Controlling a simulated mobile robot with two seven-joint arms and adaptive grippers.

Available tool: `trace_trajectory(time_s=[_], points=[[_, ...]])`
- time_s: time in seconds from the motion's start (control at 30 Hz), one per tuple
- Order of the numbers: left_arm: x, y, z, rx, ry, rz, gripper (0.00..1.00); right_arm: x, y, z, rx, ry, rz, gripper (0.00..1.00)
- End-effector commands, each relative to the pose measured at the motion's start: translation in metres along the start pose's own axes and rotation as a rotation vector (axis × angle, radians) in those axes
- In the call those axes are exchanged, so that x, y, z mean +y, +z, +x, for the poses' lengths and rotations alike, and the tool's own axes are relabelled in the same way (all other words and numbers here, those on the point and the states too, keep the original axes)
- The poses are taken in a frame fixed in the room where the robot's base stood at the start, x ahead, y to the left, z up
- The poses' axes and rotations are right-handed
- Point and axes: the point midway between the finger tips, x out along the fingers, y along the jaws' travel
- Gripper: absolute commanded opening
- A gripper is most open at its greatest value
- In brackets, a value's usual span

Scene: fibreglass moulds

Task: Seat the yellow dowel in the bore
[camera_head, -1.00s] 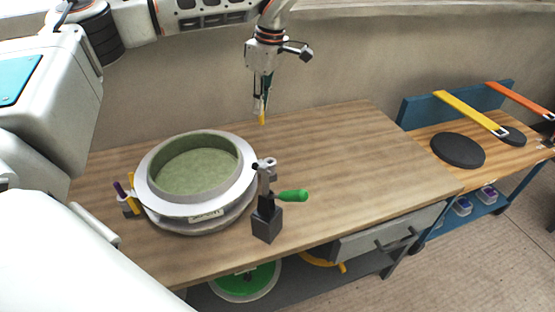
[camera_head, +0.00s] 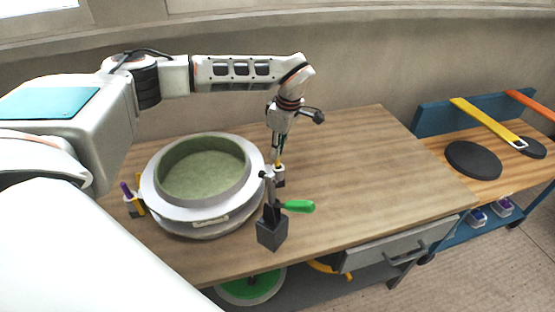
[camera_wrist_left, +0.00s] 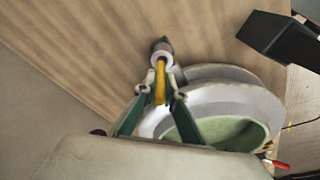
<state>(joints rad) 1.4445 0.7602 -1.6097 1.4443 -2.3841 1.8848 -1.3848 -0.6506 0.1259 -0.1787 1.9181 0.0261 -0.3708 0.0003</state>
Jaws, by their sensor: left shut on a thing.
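My left gripper (camera_head: 277,157) points down at the right rim of the round mould (camera_head: 185,206) and is shut on the yellow dowel (camera_head: 278,166). In the left wrist view the dowel (camera_wrist_left: 160,82) stands between the fingertips (camera_wrist_left: 157,95). Its far end is at a pale round lug (camera_wrist_left: 162,52) on the mould's edge, which holds the bore. The lug (camera_head: 279,177) also shows in the head view, right under the dowel. I cannot tell whether the dowel's tip is inside the bore or just above it. My right gripper is not in view.
A clamp with a green handle (camera_head: 299,206) stands on a dark block (camera_head: 272,232) in front of the lug. Purple and yellow pins (camera_head: 131,195) stand at the mould's left side. The bench's right part (camera_head: 390,170) is clear. A second bench (camera_head: 510,175) stands further right.

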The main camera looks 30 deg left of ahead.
Motion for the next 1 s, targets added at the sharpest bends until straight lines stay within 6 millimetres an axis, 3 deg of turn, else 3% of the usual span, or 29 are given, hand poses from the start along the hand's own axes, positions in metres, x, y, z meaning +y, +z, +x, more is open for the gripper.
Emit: trace_trajectory(time_s=[0.17, 0.4, 0.63, 0.67, 0.7, 1.0], points=[[0.000, 0.002, 0.010, -0.001, -0.001, -0.001, 0.00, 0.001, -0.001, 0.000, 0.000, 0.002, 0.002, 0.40], [-0.001, 0.008, 0.040, 0.000, -0.002, 0.001, 0.00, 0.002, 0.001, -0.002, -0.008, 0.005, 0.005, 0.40], [-0.001, 0.008, 0.043, 0.000, 0.000, 0.000, 0.00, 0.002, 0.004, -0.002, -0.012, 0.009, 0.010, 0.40], [-0.001, 0.008, 0.043, 0.000, -0.001, 0.000, 0.18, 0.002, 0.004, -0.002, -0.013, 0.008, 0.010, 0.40], [-0.001, 0.008, 0.043, 0.000, -0.001, 0.000, 0.27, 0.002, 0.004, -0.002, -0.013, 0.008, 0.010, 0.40], [-0.002, 0.008, 0.044, 0.000, -0.003, 0.000, 0.27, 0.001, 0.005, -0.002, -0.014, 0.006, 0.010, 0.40]])
